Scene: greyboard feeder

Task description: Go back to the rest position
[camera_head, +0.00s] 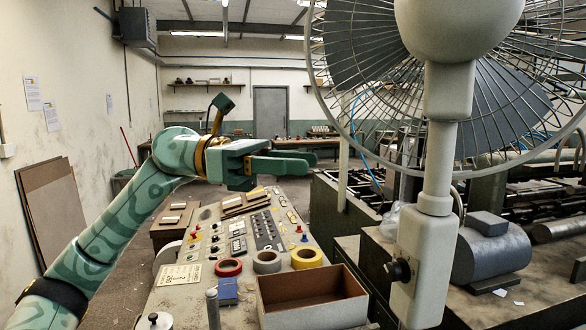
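My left arm comes in from the left, green and patterned. Its gripper (312,161) is held in the air above the far part of the control desk, pointing right. My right arm and gripper are not in view.
A desk fan (437,160) stands close on the right. Machinery (490,250) fills the right; boards (52,210) lean left.

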